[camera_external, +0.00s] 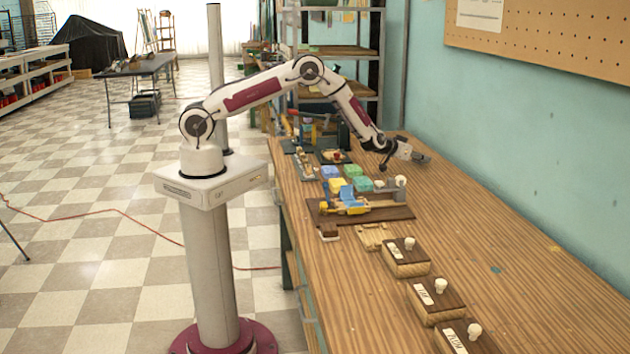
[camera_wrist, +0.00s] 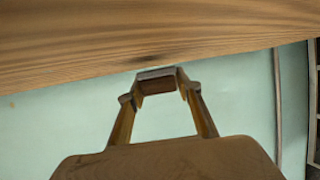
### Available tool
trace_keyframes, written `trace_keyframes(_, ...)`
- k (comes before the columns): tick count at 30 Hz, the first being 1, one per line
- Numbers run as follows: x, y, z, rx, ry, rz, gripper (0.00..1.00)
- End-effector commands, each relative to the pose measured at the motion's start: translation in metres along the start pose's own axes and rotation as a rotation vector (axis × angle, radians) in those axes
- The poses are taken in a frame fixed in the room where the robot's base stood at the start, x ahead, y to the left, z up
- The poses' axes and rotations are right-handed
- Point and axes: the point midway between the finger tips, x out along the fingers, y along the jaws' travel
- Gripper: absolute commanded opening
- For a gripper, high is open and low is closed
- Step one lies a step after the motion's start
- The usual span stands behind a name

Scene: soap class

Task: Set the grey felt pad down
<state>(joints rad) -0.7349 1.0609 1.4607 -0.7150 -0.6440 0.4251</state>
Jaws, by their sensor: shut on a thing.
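My gripper (camera_external: 413,156) reaches over the far side of the wooden bench, pointing right and tilted. A small dark grey piece (camera_external: 423,160) shows at its tip, which I take to be the felt pad. In the wrist view, the two fingers of my gripper (camera_wrist: 159,92) are shut on this grey pad (camera_wrist: 156,74), which sits across the fingertips. The pad is held in the air, apart from the bench top as far as I can tell. Its far side is hidden.
Blue, green and yellow blocks (camera_external: 350,177) stand on the bench, left of my gripper. A dark board (camera_external: 390,214) with a blue and yellow item lies nearer. Several wicker boxes with white knobs (camera_external: 436,301) line the near edge. The bench's right side (camera_external: 500,230) is mostly clear, beside the wall.

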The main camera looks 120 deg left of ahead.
Motion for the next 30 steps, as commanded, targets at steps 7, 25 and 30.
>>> trace_keyframes(7,0.001,0.000,0.001,0.000,0.001,0.000,0.13)
trace_keyframes(25,0.005,0.000,0.011,0.000,0.000,0.000,0.13)
trace_keyframes(30,0.006,-0.001,0.017,0.000,-0.004,-0.001,0.13)
